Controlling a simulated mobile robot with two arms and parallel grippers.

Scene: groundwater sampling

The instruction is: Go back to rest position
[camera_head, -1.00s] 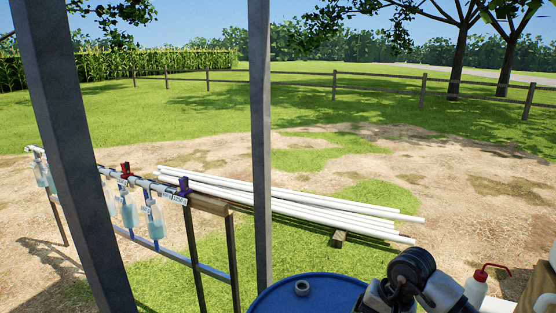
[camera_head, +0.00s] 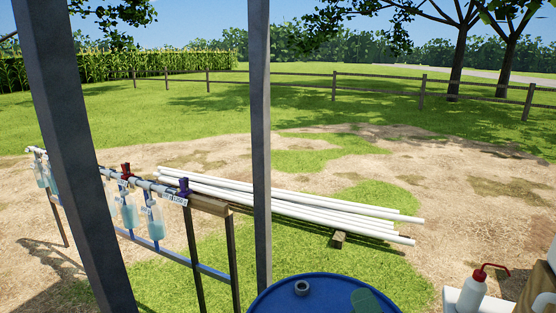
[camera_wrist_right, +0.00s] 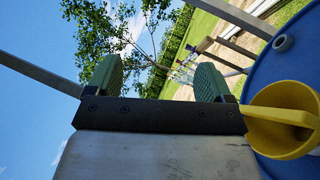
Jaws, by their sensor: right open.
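My right gripper (camera_wrist_right: 157,76) shows in the right wrist view. Its two green-padded fingers stand wide apart with nothing between them. In the head view a small green shape (camera_head: 366,300) shows low over the blue drum top; it looks like a fingertip of my right gripper. The rest of my right arm is hidden below the frame. My left gripper is not in view.
A blue drum (camera_head: 318,290) stands at bottom centre. A yellow vessel (camera_wrist_right: 282,138) is close beside my right gripper. A red-capped wash bottle (camera_head: 471,292) stands right. Metal posts (camera_head: 258,150), a bottle rail (camera_head: 140,180) and white pipes (camera_head: 300,206) lie left and ahead.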

